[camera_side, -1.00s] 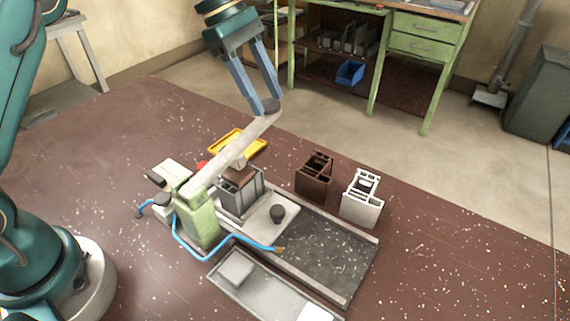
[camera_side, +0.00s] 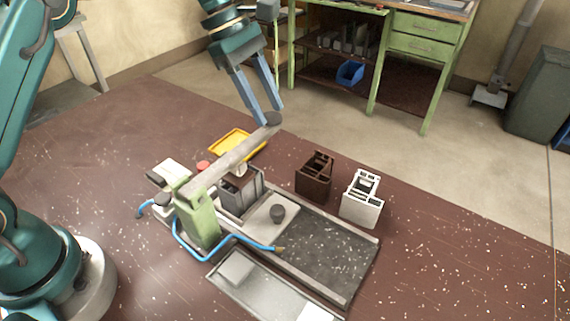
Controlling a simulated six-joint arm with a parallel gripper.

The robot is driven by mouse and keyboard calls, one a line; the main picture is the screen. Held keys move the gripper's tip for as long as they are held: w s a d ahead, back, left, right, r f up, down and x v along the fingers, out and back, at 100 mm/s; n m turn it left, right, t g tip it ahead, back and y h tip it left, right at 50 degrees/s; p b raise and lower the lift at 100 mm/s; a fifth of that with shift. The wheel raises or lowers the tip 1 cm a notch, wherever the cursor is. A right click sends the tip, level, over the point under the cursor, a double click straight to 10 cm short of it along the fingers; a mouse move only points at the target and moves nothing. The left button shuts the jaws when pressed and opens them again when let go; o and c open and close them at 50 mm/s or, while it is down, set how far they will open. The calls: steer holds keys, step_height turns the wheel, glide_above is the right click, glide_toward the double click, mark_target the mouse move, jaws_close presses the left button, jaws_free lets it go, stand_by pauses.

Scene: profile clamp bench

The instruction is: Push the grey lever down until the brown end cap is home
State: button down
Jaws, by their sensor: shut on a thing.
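The grey lever (camera_side: 225,164) runs from the green clamp post (camera_side: 200,218) up to a dark round knob (camera_side: 272,119) at its far end. My gripper (camera_side: 269,116) is shut on the lever at this knob, one finger on each side. Under the lever, its pale plunger (camera_side: 240,171) reaches down to the top of the grey profile (camera_side: 241,197) held in the fixture. The brown end cap (camera_side: 231,182) shows only as a thin strip at the profile's top, mostly hidden by lever and plunger. I cannot tell whether it is fully seated.
A brown profile block (camera_side: 314,177) and a white one (camera_side: 361,199) stand right of the fixture. A yellow tray (camera_side: 226,139) lies behind the lever. A blue hose (camera_side: 218,241) crosses the front, near a grey tray (camera_side: 253,292). The table's right side is clear.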

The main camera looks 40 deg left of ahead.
steer(key=shift+w+d+f, duration=0.1)
steer(key=shift+w+f, duration=0.1)
steer(key=shift+f, duration=0.4)
steer(key=shift+w+f, duration=0.2)
steer(key=shift+f, duration=0.4)
steer(key=shift+c, duration=1.8)
jaws_free()
steer(key=v, duration=0.6)
steer(key=shift+r, duration=0.15)
